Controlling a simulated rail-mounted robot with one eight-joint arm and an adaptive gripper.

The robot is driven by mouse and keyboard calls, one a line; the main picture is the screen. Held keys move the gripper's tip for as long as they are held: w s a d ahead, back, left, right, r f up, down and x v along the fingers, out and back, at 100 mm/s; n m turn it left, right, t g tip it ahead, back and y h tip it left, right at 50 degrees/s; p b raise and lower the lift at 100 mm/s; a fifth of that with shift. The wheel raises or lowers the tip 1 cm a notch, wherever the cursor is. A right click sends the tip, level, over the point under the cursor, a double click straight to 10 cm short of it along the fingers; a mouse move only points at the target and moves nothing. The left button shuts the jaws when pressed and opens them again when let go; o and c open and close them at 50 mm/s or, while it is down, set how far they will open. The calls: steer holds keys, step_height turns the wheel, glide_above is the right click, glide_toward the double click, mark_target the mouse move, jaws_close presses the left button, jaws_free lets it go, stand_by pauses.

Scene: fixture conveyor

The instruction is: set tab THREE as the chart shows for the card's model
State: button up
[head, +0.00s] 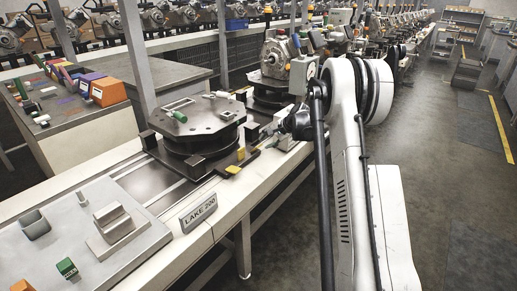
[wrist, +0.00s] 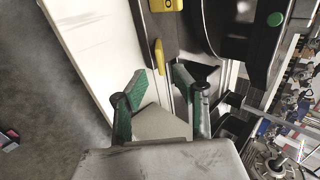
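The card (head: 198,212) reads "LAKE 200" and stands on the conveyor's white front edge. The wrist view shows a slim yellow tab (wrist: 159,57) just beyond my fingertips, and a yellow block with a dark ring mark (wrist: 165,5). I cannot tell which tab is THREE. My gripper (wrist: 158,76) is open, its green-padded fingers apart. No chart is readable.
A grey plate (head: 75,235) with metal blocks and a small green block (head: 66,267) lies at the front left. A side table (head: 75,115) holds colored bins. Another fixture with a motor (head: 278,60) stands behind my gripper.

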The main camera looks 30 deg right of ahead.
mark_target(256, 148)
steer(key=x, duration=0.6)
steer(key=shift+w+a+f, duration=0.1)
steer(key=shift+w+f, duration=0.05)
steer(key=shift+f, duration=0.05)
steer(key=shift+c, duration=0.5)
jaws_close()
